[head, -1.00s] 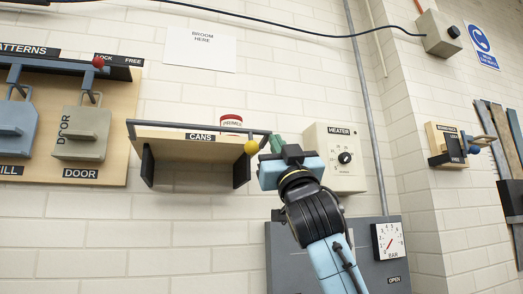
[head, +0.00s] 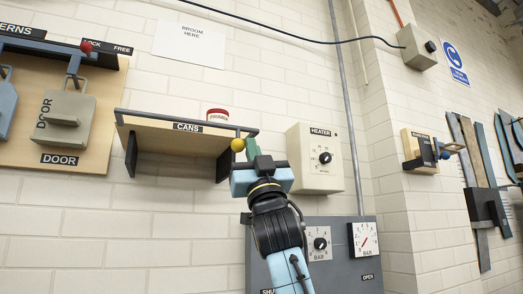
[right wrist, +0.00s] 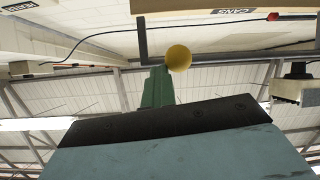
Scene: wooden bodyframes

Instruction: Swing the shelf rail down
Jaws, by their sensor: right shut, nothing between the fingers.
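The shelf labelled CANS (head: 165,138) is a pale wooden board on dark brackets. Its dark grey rail (head: 150,115) runs along the front top edge, in front of a red-topped can (head: 218,116). A yellow ball knob (head: 238,145) sits at the rail's right end. My right gripper (head: 251,148) has green fingers, shut and empty, just right of the knob in the head view. In the right wrist view the finger tips (right wrist: 158,75) overlap the knob's left edge (right wrist: 180,58); I cannot tell whether they touch. My left gripper is not in view.
The heater box (head: 314,160) is on the wall close right of my gripper. A grey gauge panel (head: 345,270) lies below it. The DOOR pattern board (head: 100,130) hangs to the left. The wall below the shelf is clear.

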